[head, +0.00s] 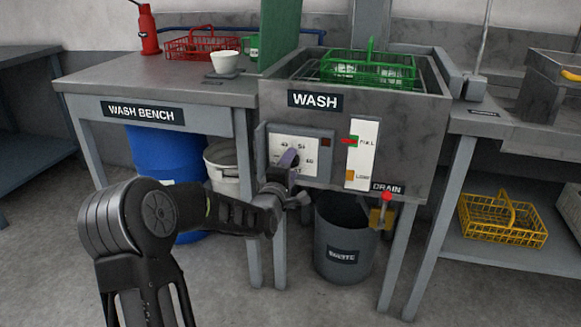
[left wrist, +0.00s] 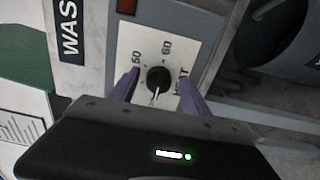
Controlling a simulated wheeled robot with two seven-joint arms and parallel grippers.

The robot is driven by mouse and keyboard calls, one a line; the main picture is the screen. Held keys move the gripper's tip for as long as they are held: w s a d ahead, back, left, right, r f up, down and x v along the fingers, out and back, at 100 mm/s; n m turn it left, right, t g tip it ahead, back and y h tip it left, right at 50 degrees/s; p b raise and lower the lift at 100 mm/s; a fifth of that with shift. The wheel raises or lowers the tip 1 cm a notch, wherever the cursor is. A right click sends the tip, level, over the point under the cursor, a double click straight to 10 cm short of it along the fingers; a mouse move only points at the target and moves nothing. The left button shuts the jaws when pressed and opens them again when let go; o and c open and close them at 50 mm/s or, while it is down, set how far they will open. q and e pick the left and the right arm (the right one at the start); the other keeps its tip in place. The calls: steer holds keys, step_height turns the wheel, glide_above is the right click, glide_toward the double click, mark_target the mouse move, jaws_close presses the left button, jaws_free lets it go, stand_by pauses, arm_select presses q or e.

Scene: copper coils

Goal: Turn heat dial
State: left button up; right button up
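The heat dial (left wrist: 158,78) is a round black knob on a white scale plate (head: 311,146) with numbers, on the front of the grey wash tank (head: 400,125). A pale pointer mark on the knob faces the gripper body in the left wrist view. My left gripper (head: 289,159) is at the plate, with its two purple fingers on either side of the knob. The fingers stand apart, with a visible gap to the knob on both sides. My right gripper is not in view.
A level gauge (head: 362,154) is right of the plate. A drain valve with a red knob (head: 386,197) sits below the tank, above a grey waste bin (head: 343,238). A green basket (head: 369,70) is in the tank. The wash bench (head: 150,80) stands left.

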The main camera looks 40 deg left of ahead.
arm_select(q)
steer(key=p+v, duration=0.1)
steer(key=v, duration=0.6)
steer(key=shift+s+p, duration=0.35)
steer(key=shift+s, duration=0.05)
steer(key=shift+d, duration=0.1)
stand_by(0.3)
